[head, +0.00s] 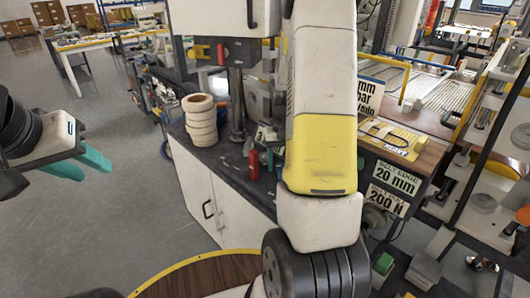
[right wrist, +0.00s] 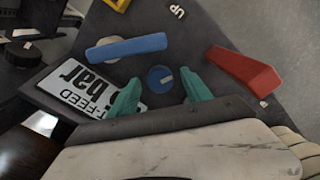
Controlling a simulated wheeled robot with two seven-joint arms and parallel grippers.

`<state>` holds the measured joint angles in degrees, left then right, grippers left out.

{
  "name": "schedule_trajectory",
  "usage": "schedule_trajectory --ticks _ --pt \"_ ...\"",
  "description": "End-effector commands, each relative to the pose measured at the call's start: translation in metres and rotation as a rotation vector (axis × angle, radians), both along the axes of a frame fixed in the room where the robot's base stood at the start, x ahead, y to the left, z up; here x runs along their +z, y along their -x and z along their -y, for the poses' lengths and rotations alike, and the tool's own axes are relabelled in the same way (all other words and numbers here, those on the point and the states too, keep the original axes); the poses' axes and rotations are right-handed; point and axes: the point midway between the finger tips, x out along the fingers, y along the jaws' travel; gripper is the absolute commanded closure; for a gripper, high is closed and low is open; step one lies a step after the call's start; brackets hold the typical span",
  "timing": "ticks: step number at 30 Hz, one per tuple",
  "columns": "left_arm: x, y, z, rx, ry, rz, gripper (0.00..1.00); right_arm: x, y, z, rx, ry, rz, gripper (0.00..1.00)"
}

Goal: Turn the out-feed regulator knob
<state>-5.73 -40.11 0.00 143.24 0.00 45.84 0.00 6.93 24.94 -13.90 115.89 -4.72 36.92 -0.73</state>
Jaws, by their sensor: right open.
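In the right wrist view a small round blue knob (right wrist: 160,78) with a pale pointer mark sits on the dark panel. My right gripper (right wrist: 160,95) is open, its teal fingertips on either side of the knob with a gap to each. Whether the fingers reach down to its height I cannot tell. A white plate (right wrist: 82,88) reading "T-FEED" and "bar" lies left of the knob, partly behind a finger. In the head view my right arm hides the knob. My left gripper (head: 95,173) is empty and open above the floor at left.
A blue lever (right wrist: 127,47) lies beyond the knob at upper left. A red wedge-shaped piece (right wrist: 243,70) is at the right. In the head view, a stack of cream rolls (head: 200,120) stands on the bench. The floor (head: 120,215) at left is clear.

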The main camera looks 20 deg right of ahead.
Motion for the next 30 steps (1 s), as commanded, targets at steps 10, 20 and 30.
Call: schedule_trajectory --ticks 10,20,30 --pt "0.000 0.000 0.000 0.000 0.000 0.000 0.64 0.057 -0.002 0.001 -0.001 0.002 0.006 0.43" --pt "0.000 0.000 0.000 0.000 0.000 0.000 0.64 0.074 0.000 0.000 0.000 0.000 0.001 0.43" --pt "0.000 0.000 0.000 0.000 0.000 0.000 0.64 0.075 0.000 0.000 0.000 0.000 0.003 0.43"
